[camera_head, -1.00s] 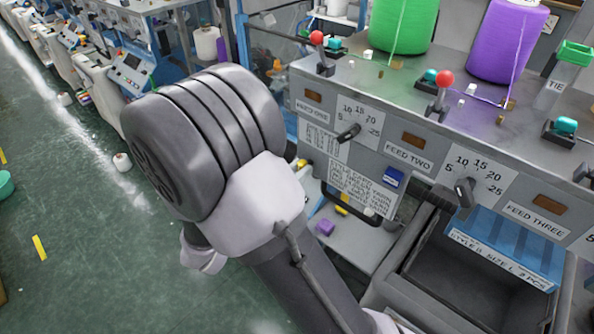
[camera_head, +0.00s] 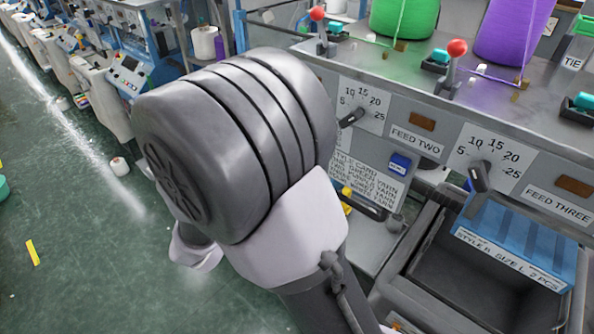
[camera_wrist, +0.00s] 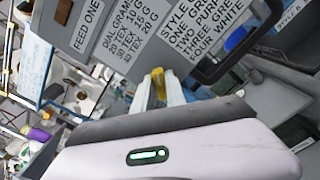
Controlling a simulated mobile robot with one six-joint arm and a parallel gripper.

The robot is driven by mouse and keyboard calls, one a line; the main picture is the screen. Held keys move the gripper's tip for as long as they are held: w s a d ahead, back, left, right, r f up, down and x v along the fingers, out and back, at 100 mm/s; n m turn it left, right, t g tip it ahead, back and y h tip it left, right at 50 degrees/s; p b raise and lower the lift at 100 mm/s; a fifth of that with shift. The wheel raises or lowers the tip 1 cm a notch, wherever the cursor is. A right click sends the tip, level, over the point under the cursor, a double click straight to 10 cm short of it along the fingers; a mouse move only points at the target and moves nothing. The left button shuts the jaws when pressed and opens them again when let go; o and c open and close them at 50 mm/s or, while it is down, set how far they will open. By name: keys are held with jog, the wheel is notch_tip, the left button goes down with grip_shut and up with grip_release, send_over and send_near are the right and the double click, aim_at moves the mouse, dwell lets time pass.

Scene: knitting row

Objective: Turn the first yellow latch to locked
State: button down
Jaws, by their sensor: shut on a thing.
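A yellow latch (camera_wrist: 158,82) stands at the lower edge of the grey machine panel in the wrist view, below the dial text and beside the style card. My gripper (camera_wrist: 159,92) is shut on it, with one pale finger on each side. Only the upper part of the latch shows between the fingers. The latch's locked or unlocked marks cannot be made out.
In the head view, a small yellow piece (camera_head: 346,192) shows beside my arm. An open grey bin (camera_head: 398,283) and a blue box (camera_head: 520,240) stand at the right.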

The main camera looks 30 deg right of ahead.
jog(key=m+b, duration=0.9)
jog(key=b, duration=0.1)
jog(key=shift+s+f+m, duration=0.1)
jog(key=shift+f+m, duration=0.15)
jog(key=shift+m, duration=0.15)
jog(key=shift+r, duration=0.1)
jog(key=c, duration=1.4)
grip_release()
